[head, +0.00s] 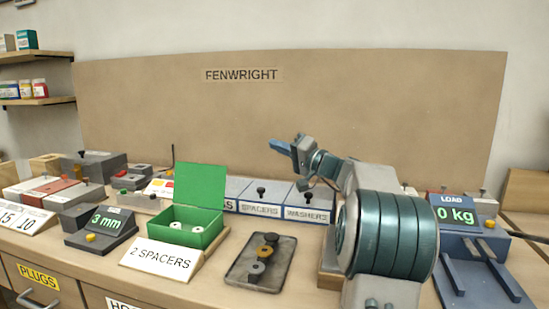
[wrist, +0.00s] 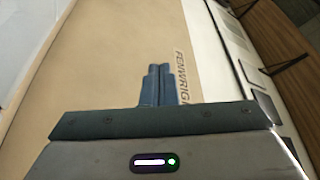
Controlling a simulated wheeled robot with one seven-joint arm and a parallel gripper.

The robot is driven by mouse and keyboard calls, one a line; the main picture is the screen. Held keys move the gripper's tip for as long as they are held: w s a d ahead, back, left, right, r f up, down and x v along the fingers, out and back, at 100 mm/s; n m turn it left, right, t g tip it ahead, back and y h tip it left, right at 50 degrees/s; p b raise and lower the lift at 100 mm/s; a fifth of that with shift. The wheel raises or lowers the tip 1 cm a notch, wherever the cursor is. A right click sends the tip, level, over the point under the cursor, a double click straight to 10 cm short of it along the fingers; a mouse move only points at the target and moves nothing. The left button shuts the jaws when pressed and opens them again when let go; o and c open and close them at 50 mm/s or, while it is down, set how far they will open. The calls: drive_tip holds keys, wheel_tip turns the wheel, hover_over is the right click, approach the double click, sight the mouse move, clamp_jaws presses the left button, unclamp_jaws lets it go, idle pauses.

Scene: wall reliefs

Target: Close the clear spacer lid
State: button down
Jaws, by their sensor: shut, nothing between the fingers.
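A bin labelled SPACERS (head: 260,209) stands in a blue-fronted row at the back middle of the counter. Its pale top carries a dark knob (head: 261,189); whether this is a clear lid lying fully down I cannot tell. My gripper (head: 279,146) is raised well above and behind that row in the head view, apart from everything. Its two blue fingers are together and empty, as the wrist view also shows (wrist: 158,84). The wrist view faces the tan wall panel and shows no bin.
A green box (head: 188,228) stands with its lid up and pale rings inside, behind a "2 SPACERS" card (head: 160,258). The WASHERS bin (head: 307,213) adjoins on the right. A LOAD scale (head: 470,245) stands far right.

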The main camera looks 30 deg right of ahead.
drive_tip(key=shift+s+a+b, duration=0.1)
drive_tip(key=shift+a+b, duration=0.05)
drive_tip(key=shift+b, duration=0.25)
idle(0.3)
wheel_tip(320, 180, up, 5)
drive_tip(key=p, duration=0.3)
drive_tip(key=s+d+f, duration=0.5)
drive_tip(key=s+d, duration=0.1)
drive_tip(key=s, duration=0.1)
drive_tip(key=shift+d+b, duration=0.25)
drive_tip(key=shift+b, duration=0.05)
drive_tip(key=shift+r, duration=0.15)
